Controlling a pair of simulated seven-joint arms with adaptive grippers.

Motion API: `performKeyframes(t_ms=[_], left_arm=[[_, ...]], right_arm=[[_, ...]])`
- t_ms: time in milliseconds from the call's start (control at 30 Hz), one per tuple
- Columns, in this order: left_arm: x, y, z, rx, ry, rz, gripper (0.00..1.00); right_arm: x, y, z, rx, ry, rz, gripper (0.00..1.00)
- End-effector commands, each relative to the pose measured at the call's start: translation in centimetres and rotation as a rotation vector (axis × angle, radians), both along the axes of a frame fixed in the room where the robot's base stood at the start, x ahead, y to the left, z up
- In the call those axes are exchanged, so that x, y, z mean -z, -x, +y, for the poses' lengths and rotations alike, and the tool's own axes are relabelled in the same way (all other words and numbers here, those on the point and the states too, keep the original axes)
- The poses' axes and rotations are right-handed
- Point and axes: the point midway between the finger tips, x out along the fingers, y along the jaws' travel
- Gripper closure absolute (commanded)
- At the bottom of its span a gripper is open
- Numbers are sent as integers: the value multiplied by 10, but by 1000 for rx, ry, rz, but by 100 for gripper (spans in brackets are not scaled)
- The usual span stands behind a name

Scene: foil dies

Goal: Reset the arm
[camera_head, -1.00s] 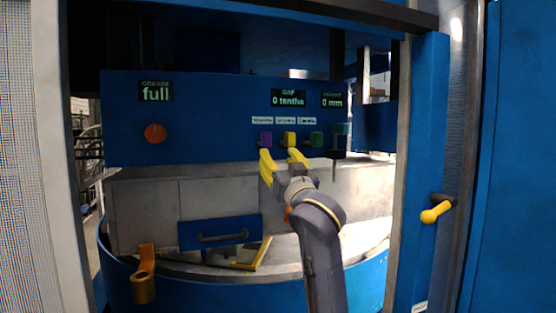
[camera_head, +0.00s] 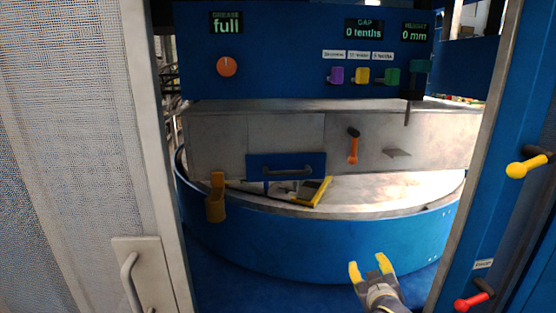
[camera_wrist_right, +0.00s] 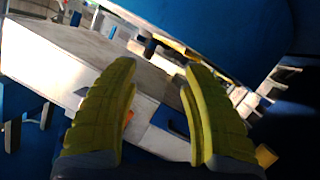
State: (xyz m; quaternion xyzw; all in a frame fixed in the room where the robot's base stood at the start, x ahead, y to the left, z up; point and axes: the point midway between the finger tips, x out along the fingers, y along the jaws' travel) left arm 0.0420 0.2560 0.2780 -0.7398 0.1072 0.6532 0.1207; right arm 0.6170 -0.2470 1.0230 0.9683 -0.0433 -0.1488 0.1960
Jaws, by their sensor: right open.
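My right gripper (camera_head: 371,268) is low in the head view, in front of the blue curved base (camera_head: 330,242) of the machine. Its two yellow fingers are apart with nothing between them. In the right wrist view the open fingers (camera_wrist_right: 158,110) also stand apart and empty, with a grey metal block (camera_wrist_right: 85,60) and blue surfaces beyond. My left gripper is not in view.
A blue panel carries an orange knob (camera_head: 227,67) and purple (camera_head: 337,75), yellow (camera_head: 362,75) and green (camera_head: 392,76) knobs. An orange lever (camera_head: 352,148) is on the grey wall. A yellow handle (camera_head: 527,166) and red handle (camera_head: 472,301) are at right. A mesh door (camera_head: 75,150) stands left.

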Motion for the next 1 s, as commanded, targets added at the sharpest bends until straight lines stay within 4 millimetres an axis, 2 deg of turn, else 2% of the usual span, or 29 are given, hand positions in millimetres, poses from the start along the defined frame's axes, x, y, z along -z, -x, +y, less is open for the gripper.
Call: performKeyframes(t_ms=[33,200,400,500,700,1000], left_arm=[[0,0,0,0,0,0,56],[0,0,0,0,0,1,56],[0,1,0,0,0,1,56],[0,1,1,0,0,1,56],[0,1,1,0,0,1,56],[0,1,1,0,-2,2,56]], right_arm=[[25,18,-4,6,26,48,53],[93,79,-19,22,120,199,53],[157,161,-36,26,233,381,53],[180,200,-44,23,286,464,53],[205,257,-54,13,357,575,53],[222,314,-65,-3,427,689,53]])
